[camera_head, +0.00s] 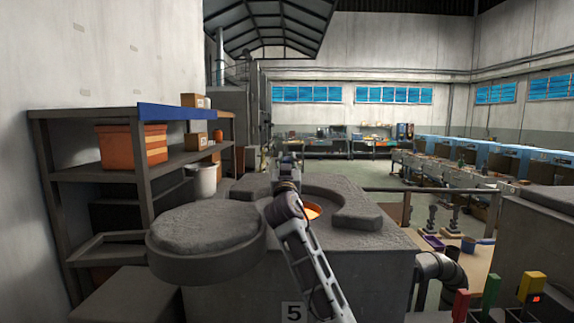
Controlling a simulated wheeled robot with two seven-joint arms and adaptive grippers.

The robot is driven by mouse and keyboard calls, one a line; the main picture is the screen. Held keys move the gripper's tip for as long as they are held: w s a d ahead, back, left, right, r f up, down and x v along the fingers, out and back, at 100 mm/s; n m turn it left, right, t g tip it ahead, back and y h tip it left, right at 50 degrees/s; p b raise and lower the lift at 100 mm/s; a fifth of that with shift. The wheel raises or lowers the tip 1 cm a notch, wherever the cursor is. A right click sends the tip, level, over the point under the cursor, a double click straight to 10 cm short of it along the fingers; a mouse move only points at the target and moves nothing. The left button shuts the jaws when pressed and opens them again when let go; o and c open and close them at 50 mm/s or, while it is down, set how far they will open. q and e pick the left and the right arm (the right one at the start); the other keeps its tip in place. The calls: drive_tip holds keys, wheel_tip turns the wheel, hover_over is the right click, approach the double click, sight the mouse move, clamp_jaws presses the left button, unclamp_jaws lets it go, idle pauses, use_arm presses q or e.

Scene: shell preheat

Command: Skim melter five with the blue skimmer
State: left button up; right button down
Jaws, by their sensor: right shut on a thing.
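Melter five (372,262) is a grey block with a "5" plate (294,313) on its front. Its round mouth glows orange (312,212) inside a raised, broken rim. A thick round grey lid (205,232) sits swung off to the left of the mouth. My right arm reaches up from the bottom, across the melter's front. My right gripper (288,168) is beyond the mouth, small and partly hidden by its own wrist. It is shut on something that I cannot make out. I cannot clearly identify the blue skimmer. My left gripper is out of view.
A dark shelf rack (140,180) with an orange crate (131,146) and boxes stands left. A white bucket (203,180) is behind the lid. Red (461,306), green (491,291) and yellow (531,285) upright pieces stand front right, near a grey pipe (438,267).

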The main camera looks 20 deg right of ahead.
drive_tip(key=shift+s+a, duration=0.15)
drive_tip(key=shift+s, duration=0.3)
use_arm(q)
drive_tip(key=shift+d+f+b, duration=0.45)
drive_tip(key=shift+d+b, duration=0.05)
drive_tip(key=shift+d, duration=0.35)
use_arm(e)
drive_tip(key=shift+s+a, duration=0.2)
drive_tip(key=shift+s, duration=0.6)
drive_tip(key=shift+s+a, duration=0.2)
drive_tip(key=shift+s, duration=0.65)
drive_tip(key=shift+s+a, duration=0.2)
drive_tip(key=shift+s, duration=0.6)
drive_tip(key=shift+d, duration=0.15)
use_arm(q)
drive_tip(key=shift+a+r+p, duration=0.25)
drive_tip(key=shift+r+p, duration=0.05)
drive_tip(key=shift+p, duration=0.1)
use_arm(e)
drive_tip(key=shift+s+d, duration=0.3)
drive_tip(key=shift+d, duration=0.65)
drive_tip(key=shift+s+d, duration=0.25)
drive_tip(key=shift+d, duration=0.7)
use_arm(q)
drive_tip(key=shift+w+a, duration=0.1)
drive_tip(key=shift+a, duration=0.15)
